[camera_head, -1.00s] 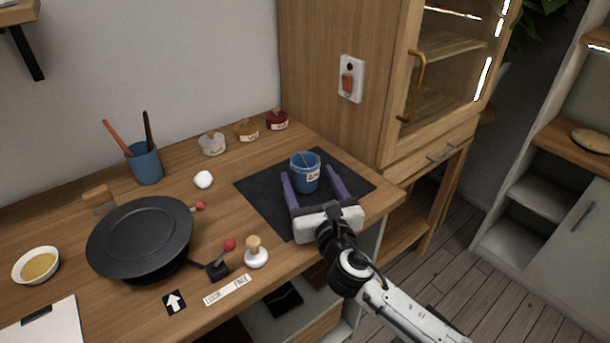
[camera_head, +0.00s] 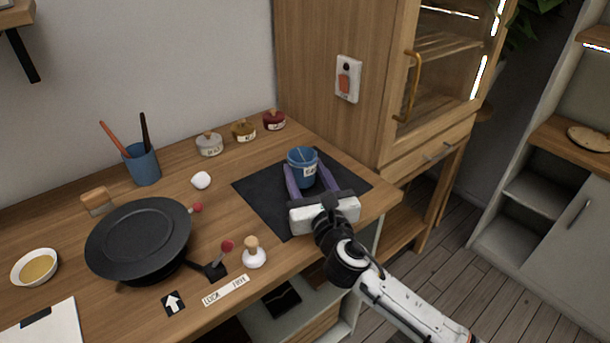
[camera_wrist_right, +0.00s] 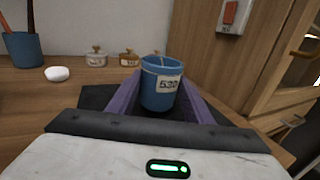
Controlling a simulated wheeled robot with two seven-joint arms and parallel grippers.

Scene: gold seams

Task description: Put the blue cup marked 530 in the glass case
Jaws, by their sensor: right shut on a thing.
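The blue cup (camera_head: 301,170) stands upright over the dark mat (camera_head: 262,196). In the right wrist view the cup (camera_wrist_right: 161,86) shows a label reading 530 and a thin gold seam near its rim. My right gripper (camera_head: 309,182) has its purple fingers shut on the cup, one on each side. Whether the cup touches the mat is hard to tell. The glass case (camera_head: 446,75) stands at the right with a gold handle (camera_head: 412,88), and its glass door looks shut. My left gripper is not in view.
A wall switch (camera_head: 348,79) is on the case's wooden side. Small lidded jars (camera_head: 243,130) line the back of the counter. A black pan (camera_head: 139,238), a lever (camera_head: 220,260), a white-based knob (camera_head: 253,253) and a pen cup (camera_head: 142,165) are left of the mat.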

